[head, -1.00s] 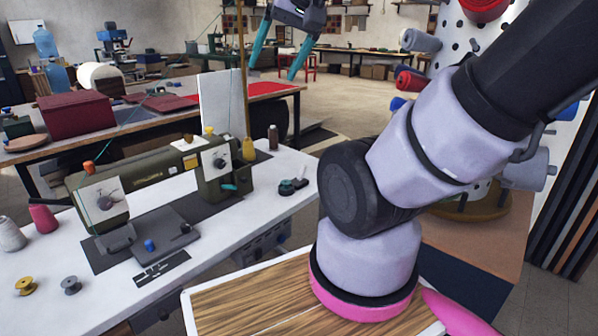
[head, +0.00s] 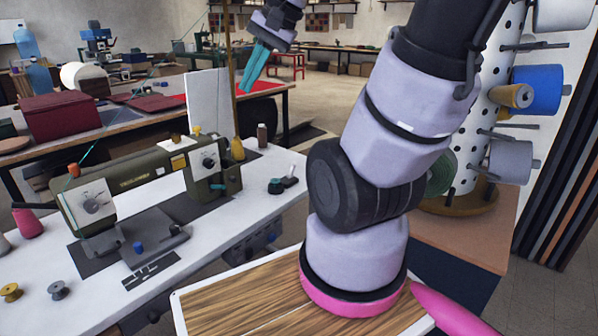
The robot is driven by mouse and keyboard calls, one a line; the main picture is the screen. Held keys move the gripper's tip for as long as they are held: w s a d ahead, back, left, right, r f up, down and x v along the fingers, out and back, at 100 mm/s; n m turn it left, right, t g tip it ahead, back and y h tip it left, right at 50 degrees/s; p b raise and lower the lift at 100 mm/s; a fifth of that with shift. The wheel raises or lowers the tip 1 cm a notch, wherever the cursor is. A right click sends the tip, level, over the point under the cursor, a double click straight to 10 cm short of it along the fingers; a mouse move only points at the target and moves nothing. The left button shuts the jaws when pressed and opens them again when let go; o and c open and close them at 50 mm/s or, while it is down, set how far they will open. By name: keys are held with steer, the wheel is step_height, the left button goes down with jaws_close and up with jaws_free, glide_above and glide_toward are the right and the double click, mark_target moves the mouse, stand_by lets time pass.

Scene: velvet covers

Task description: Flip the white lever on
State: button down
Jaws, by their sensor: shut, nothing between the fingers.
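My gripper (head: 257,69) has teal fingers and is shut and empty. It hangs in the air at the top middle of the head view, above and behind the sewing machine in the picture. The olive green sewing machine (head: 135,180) stands on the white table (head: 232,225). A small white piece (head: 291,176) sits beside a dark green part at the table's right end, below my gripper in the picture. I cannot tell surely whether this is the white lever. No other white lever is clearly visible.
A tall white panel (head: 205,103) and a thin upright pole (head: 234,100) stand behind the machine, near my gripper. A spool rack (head: 490,120) stands at the right. Bobbins (head: 57,290) lie at front left.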

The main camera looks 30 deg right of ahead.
steer(key=w+d+f+m+t+y, duration=0.25)
steer(key=w+d+f+m, duration=0.25)
steer(key=w+f+m, duration=0.35)
steer(key=w+d+f+m+t+y, duration=0.1)
steer(key=w+d+f+m+y, duration=0.2)
steer(key=w+d+f+m, duration=0.55)
steer(key=d+f+m+t+h, duration=0.2)
steer(key=d+f+m, duration=0.3)
steer(key=d+f, duration=0.4)
steer(key=d+f+m+t+h, duration=0.3)
steer(key=d+f+m+h, duration=0.2)
steer(key=f, duration=0.8)
steer(key=d, duration=0.3)
steer(key=shift+w+d+f, duration=0.2)
steer(key=shift+w+d, duration=0.15)
steer(key=shift+w+h, duration=0.1)
steer(key=shift+h, duration=0.15)
